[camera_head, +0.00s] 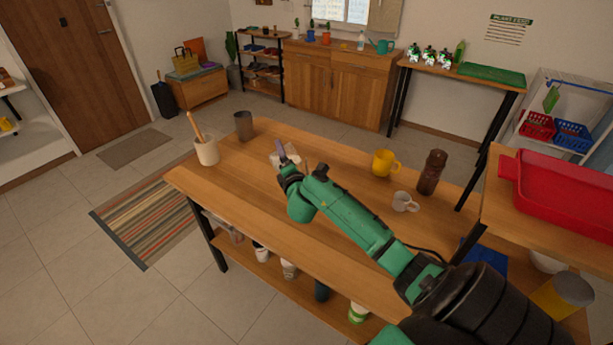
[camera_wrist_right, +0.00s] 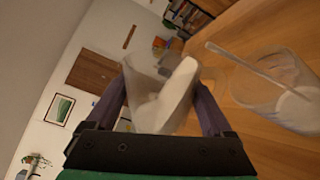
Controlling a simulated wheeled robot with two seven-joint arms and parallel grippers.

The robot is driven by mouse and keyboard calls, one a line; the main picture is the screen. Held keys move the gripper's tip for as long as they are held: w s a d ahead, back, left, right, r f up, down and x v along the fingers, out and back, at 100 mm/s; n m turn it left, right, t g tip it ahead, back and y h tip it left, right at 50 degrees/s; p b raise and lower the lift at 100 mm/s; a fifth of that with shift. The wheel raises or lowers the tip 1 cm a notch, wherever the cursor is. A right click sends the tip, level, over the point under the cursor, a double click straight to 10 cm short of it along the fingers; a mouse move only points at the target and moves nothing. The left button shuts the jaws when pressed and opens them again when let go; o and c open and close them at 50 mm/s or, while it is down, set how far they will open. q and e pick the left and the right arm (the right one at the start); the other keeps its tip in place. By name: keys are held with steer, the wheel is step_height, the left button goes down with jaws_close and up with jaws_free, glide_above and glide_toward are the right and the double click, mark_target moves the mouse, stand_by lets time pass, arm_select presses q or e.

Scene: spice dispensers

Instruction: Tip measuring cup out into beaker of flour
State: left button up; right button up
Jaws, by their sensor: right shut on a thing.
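My right gripper (camera_wrist_right: 163,88) is shut on a clear measuring cup (camera_wrist_right: 139,86), which sits between its two purple fingers in the right wrist view. White powder (camera_wrist_right: 178,98) shows in the cup, its surface slanted across it. A clear beaker (camera_wrist_right: 262,92) with white flour (camera_wrist_right: 296,110) in it stands on the table, to the right of the cup and apart from it in the picture. A thin pale rod leans in the beaker. In the head view my right gripper (camera_head: 283,157) is over the table, with a small pale shape beside it, too small to tell apart.
On the wooden table (camera_head: 240,185) stand a beige crock (camera_head: 206,151) with a wooden utensil, a dark grey cup (camera_head: 243,126), a yellow mug (camera_head: 385,163), a brown bottle (camera_head: 431,172) and a white mug (camera_head: 404,202). A red tray (camera_head: 560,190) is at the right. The table's left front is bare.

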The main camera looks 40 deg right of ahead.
steer(key=shift+d+r+m+b, duration=0.1)
steer(key=shift+r+m+b, duration=0.15)
steer(key=shift+m+b, duration=0.35)
stand_by(0.8)
steer(key=shift+s+d+r+m+p, duration=0.3)
steer(key=shift+d+m+p, duration=0.3)
steer(key=shift+m+p, duration=0.3)
stand_by(0.9)
steer(key=shift+d+f+m, duration=0.2)
steer(key=shift+f+m, duration=0.3)
steer(key=shift+m, duration=0.3)
stand_by(0.8)
steer(key=shift+s+d+r+m+p, duration=0.15)
steer(key=shift+m+p, duration=0.15)
steer(key=shift+m, duration=0.2)
stand_by(0.4)
